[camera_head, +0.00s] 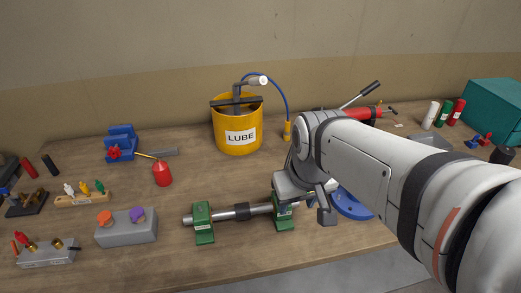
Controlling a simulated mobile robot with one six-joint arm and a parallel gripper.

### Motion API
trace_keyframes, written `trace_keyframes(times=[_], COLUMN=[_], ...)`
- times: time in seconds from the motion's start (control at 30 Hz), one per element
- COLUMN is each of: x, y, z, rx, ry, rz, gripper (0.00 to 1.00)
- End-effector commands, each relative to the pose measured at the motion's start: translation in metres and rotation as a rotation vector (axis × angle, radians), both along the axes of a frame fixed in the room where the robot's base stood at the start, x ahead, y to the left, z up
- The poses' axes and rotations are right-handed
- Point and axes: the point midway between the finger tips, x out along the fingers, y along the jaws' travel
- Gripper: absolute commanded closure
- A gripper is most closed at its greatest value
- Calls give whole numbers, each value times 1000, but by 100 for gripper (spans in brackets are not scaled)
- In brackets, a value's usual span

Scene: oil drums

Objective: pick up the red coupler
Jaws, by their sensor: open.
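I cannot tell for certain which thing is the red coupler. A small red piece (21,238) stands at the left end of a grey block at the lower left, beside brass and black fittings. Another small red piece (487,139) sits by a blue one at the far right. My gripper (307,205) is open, pointing down over the right end of the shaft on green stands, far from both pieces. My arm comes in from the right and hides part of the bench.
A yellow LUBE bucket (238,126) stands at the back middle. A steel shaft (260,210) rests on green stands (203,222). A red oil can (162,174), blue vise (121,143) and grey block (127,229) stand left. A blue disc (353,204) lies beside my arm. A teal box (497,110) stands right.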

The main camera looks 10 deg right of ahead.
Motion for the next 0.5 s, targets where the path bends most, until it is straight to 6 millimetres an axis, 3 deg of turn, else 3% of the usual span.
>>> trace_keyframes(times=[0.03,0.3,0.5], x=[12,86,118], y=[-11,-13,-14], z=[-1,-9,-20], rx=[-7,-47,-53], ry=[24,163,220], rz=[24,295,420], gripper=[54,54,54])
